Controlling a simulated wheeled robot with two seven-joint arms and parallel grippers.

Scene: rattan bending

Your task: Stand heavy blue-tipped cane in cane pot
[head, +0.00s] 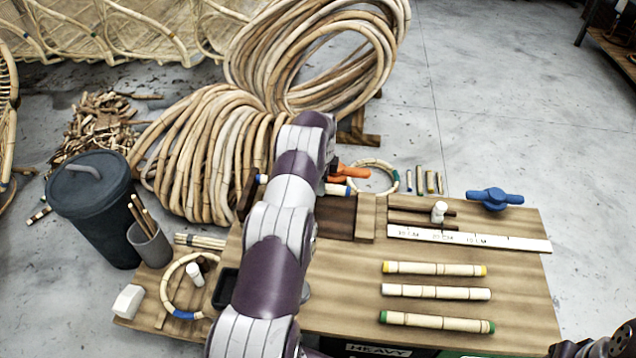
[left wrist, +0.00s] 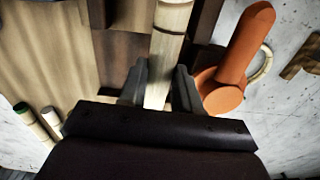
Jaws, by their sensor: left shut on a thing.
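The blue-tipped cane (head: 336,189) lies level across a dark wooden block at the back of the bench. Blue shows at its ends on both sides of my left arm, which hides its middle. In the left wrist view the pale cane (left wrist: 172,18) runs between the fingers of my left gripper (left wrist: 160,86), which is shut on it. In the head view my arm hides the left gripper's fingers. The grey cane pot (head: 150,248) stands at the bench's left end, with a few thin canes leaning in it. My right gripper's fingers do not show.
An orange-handled tool (head: 352,172) is close beside the cane. Canes with yellow (head: 434,268), white (head: 436,292) and green (head: 437,321) tips lie at the front right. A ruler (head: 470,238) and blue clamp (head: 494,199) lie behind them. A ring (head: 165,290) lies near the pot.

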